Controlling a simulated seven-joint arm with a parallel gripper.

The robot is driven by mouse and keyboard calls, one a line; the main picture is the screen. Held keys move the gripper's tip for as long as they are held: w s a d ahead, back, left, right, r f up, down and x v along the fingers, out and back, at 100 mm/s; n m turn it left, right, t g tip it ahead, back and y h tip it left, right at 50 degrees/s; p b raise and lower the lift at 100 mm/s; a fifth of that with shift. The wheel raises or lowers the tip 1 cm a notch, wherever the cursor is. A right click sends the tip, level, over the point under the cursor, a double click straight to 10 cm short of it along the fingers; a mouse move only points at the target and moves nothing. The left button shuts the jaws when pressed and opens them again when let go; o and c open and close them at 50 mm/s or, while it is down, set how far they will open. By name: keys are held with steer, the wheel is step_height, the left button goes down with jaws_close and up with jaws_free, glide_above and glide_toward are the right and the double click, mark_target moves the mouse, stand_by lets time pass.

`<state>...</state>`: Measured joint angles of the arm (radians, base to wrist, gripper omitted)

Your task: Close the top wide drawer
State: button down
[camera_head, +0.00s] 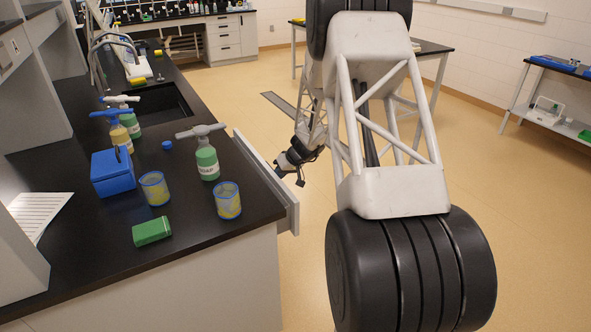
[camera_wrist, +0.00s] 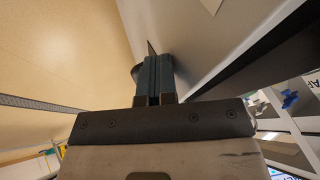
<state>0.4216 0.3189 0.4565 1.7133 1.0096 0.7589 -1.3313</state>
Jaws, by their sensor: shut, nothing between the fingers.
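The top wide drawer (camera_head: 288,207) shows in the head view as a pale front panel standing out from the right edge of the black counter, so it is partly open. Its inside is mostly hidden. My gripper (camera_head: 279,170) is at the outer side of this panel, near its middle. In the wrist view my gripper (camera_wrist: 154,80) has its two dark fingers together and holds nothing. A pale panel (camera_wrist: 195,45), which looks like the drawer front, runs close along the right of the fingers. Whether the fingertips touch it I cannot tell.
On the counter (camera_head: 190,240) stand a soap bottle (camera_head: 207,162), two blue-and-yellow cups (camera_head: 228,201), a blue box (camera_head: 112,173) and a green sponge (camera_head: 152,231). A sink (camera_head: 160,105) lies behind. The floor (camera_head: 300,270) beside the counter is clear.

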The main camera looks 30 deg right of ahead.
mark_target(271, 174)
steer(key=a, duration=0.5)
steer(key=shift+a, duration=0.35)
steer(key=shift+d, duration=0.1)
steer(key=shift+d, duration=0.45)
steer(key=d, duration=0.3)
steer(key=shift+d, duration=0.1)
steer(key=v, duration=0.9)
steer(key=shift+s+r, duration=0.15)
steer(key=shift+r, duration=0.25)
steer(key=shift+d, duration=0.1)
